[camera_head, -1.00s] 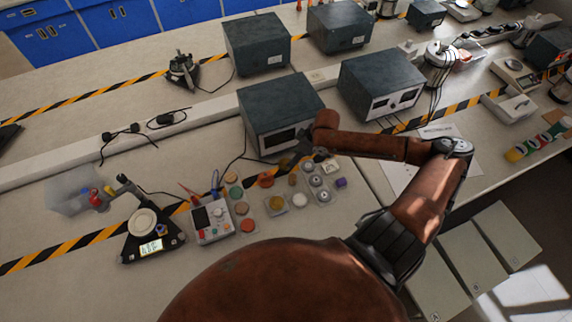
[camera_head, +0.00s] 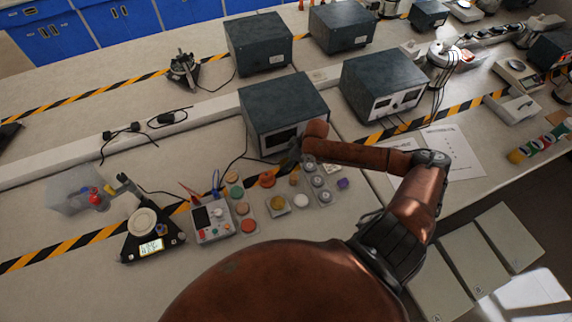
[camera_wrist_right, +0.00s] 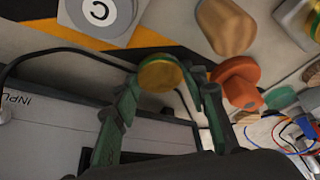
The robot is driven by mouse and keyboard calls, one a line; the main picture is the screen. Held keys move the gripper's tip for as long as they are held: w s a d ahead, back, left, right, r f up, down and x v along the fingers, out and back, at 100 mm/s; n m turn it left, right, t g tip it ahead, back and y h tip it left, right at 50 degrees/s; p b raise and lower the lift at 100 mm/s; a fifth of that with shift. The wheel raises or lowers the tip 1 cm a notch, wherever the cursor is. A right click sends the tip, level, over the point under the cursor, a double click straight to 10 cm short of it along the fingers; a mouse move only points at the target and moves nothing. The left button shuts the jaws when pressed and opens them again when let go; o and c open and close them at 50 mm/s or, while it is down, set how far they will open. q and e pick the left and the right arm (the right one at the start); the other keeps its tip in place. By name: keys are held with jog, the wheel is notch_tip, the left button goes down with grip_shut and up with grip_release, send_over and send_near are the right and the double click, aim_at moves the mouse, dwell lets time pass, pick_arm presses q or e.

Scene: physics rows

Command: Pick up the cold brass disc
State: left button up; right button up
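In the wrist view a round brass disc (camera_wrist_right: 160,76) sits between the green fingertips of my right gripper (camera_wrist_right: 163,83), with a finger against each side. In the head view my right gripper (camera_head: 291,156) is small and dark, in front of the middle dark instrument box (camera_head: 285,108); the disc cannot be made out there. Whether the disc is cold cannot be seen. My left gripper is not in view.
Close by are a orange piece (camera_wrist_right: 237,80), a tan block (camera_wrist_right: 225,25) and a grey piece marked C (camera_wrist_right: 97,12). Bare bench lies at the left (camera_head: 60,140).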

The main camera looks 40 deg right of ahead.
jog(key=c, duration=0.9)
jog(key=shift+r, duration=0.1)
